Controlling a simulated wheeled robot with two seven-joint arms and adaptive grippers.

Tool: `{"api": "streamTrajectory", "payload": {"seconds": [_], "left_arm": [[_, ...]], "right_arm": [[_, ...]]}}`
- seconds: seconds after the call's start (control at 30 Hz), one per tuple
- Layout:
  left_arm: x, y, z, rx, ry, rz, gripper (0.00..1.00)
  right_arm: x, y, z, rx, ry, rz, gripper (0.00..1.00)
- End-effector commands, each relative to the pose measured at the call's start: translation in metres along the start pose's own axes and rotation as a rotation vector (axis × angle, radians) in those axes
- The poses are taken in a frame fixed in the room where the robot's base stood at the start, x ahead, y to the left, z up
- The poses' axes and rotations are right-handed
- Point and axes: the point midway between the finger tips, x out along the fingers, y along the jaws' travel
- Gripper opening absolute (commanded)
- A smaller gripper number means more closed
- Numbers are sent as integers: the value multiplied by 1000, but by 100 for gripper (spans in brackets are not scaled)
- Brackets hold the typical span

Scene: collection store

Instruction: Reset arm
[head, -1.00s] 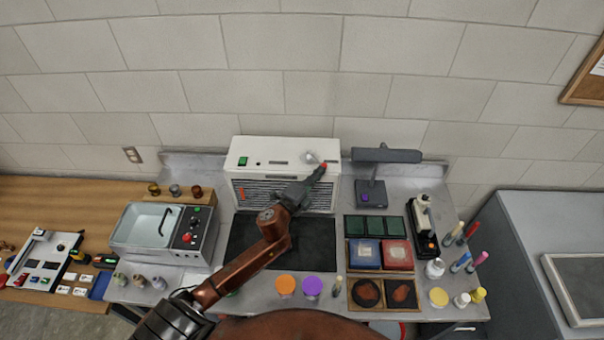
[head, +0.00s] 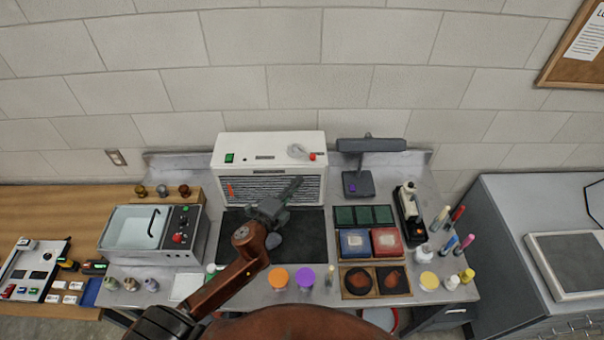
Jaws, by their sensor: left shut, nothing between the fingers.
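My left gripper (head: 294,187) is in the head view, at the end of my brown arm that comes in from the lower left. It is shut and empty, in front of the slatted front of the white box-shaped unit (head: 268,143) and above the far part of the black mat (head: 305,235). A small red-tipped part with a clear piece (head: 301,153) shows on top of the white unit, apart from the gripper. My right gripper is not in view.
A silver bath unit (head: 150,235) stands left, a grey lamp-like stand (head: 358,184) back right. Green, blue and red trays (head: 355,243) sit right of the mat. Orange (head: 278,278) and purple (head: 305,277) lidded jars stand in front. Bottles line the right edge.

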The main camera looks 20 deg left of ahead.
Motion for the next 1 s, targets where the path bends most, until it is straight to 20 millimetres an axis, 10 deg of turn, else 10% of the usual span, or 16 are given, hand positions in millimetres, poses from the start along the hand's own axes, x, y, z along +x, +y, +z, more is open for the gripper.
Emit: {"api": "streamTrajectory", "payload": {"seconds": [0.23, 0.6, 1.0], "left_arm": [[-38, 1, -4, 0, 0, -1, 0], [-47, -2, -4, 0, 0, -1, 0], [-50, -63, -4, 1, 0, -3, 0]], "right_arm": [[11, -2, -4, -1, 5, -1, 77], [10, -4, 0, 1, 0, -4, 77], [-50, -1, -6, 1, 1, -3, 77]]}}
